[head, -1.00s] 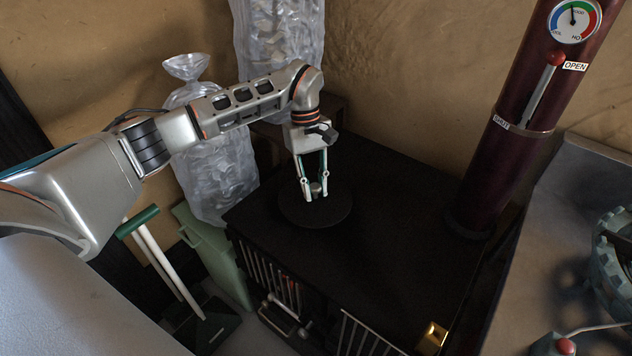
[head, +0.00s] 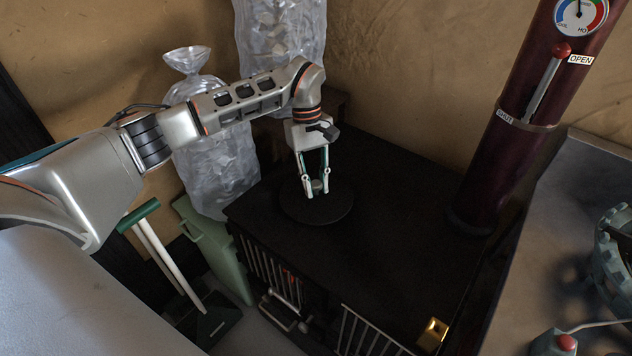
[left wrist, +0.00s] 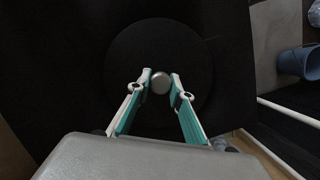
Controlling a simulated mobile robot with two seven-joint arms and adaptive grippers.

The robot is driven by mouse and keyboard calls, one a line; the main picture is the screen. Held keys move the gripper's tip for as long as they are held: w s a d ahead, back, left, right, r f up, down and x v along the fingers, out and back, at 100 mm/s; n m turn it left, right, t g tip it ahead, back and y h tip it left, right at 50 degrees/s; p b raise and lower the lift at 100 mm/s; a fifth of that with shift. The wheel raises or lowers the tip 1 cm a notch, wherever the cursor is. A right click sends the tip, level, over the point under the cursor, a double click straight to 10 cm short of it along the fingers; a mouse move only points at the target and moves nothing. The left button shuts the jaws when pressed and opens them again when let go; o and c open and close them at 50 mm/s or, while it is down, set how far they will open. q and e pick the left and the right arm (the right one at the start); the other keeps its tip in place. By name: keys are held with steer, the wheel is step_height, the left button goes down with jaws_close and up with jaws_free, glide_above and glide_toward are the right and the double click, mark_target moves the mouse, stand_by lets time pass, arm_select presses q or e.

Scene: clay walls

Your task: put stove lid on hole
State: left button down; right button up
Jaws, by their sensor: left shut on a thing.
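The stove lid (head: 335,212) is a round dark disc at the left part of the black stove top (head: 400,215). It also shows in the left wrist view (left wrist: 158,38), with a small round metal knob (left wrist: 161,83) on it. My left gripper (head: 317,190) points down over the lid and is shut on this knob, one finger on each side. The lid looks level; I cannot tell whether it touches the stove top. No open hole shows, and what lies under the lid is hidden. My right gripper is not in view.
A dark red flue pipe (head: 505,150) with a lever and gauge rises at the stove's right. Clear bags (head: 215,160) stand behind and left. The stove top's middle is clear.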

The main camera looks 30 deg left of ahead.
arm_select(q)
steer(key=shift+f, duration=0.1)
steer(key=c, duration=1.8)
jaws_free()
steer(key=shift+o, duration=0.4)
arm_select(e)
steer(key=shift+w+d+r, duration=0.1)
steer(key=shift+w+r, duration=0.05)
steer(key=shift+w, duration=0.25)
